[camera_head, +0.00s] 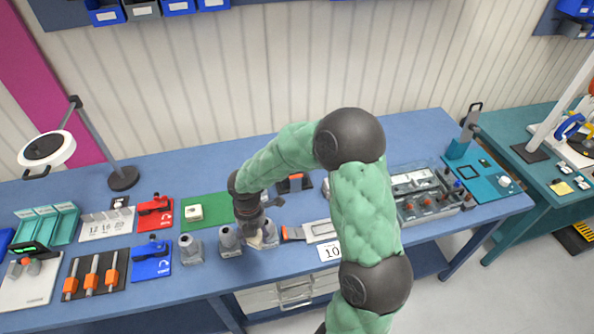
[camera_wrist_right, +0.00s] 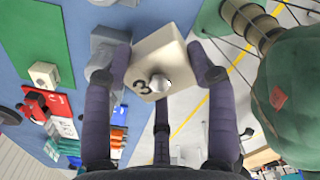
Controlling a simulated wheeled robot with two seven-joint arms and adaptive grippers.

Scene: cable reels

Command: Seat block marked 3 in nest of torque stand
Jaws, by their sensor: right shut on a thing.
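My right gripper (camera_head: 257,232) reaches down over the front middle of the blue bench. In the right wrist view it (camera_wrist_right: 165,72) is shut on a cream block (camera_wrist_right: 172,57) marked 3 with a round metal knob on its face. The block (camera_head: 258,241) shows only partly in the head view, under the fingers. It appears tilted in the wrist view, close to a grey fixture (camera_wrist_right: 108,50); I cannot tell whether they touch. I cannot tell for sure which fixture is the torque stand, and no nest shows clearly. My left gripper is not in view.
Grey fixtures (camera_head: 190,249) stand in a row along the front. A green mat (camera_head: 216,203) holds another cream block (camera_head: 194,212). Red (camera_head: 155,212) and blue (camera_head: 151,261) devices stand left, a lamp (camera_head: 47,148) behind. A clear case (camera_head: 430,203) and teal plate (camera_head: 482,178) lie right.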

